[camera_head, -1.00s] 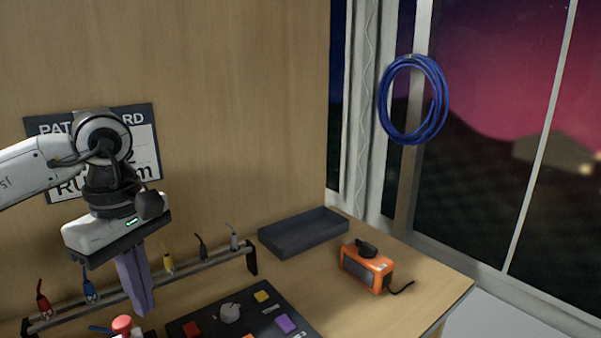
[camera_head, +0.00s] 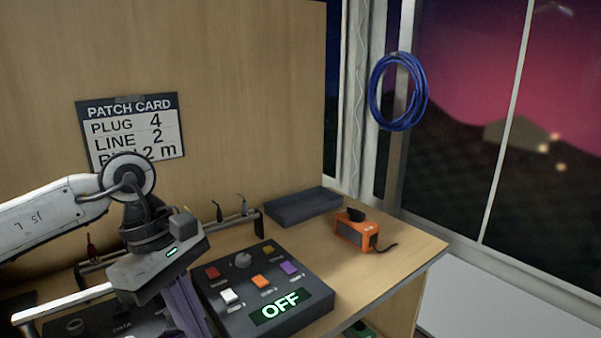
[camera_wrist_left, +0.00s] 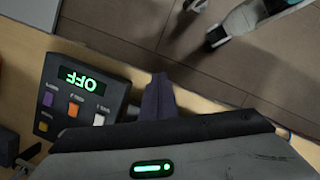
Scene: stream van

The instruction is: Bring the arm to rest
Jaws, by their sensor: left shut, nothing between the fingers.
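My left arm comes in from the left in the head view. Its gripper (camera_head: 188,312) hangs in front of the desk, left of the control box, with its dark purple fingers closed together and empty. In the left wrist view the closed fingers (camera_wrist_left: 158,92) point out over the desk's edge, with the floor beyond them. The fingertips are near the lower border of the head view.
A control box (camera_head: 303,313) with coloured buttons and a green OFF display stands beside the gripper. Behind are a plug rack (camera_head: 258,222), a dark tray (camera_head: 303,207) and an orange device (camera_head: 352,236). A patch card (camera_head: 130,128) and blue cable coil (camera_head: 423,90) hang behind.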

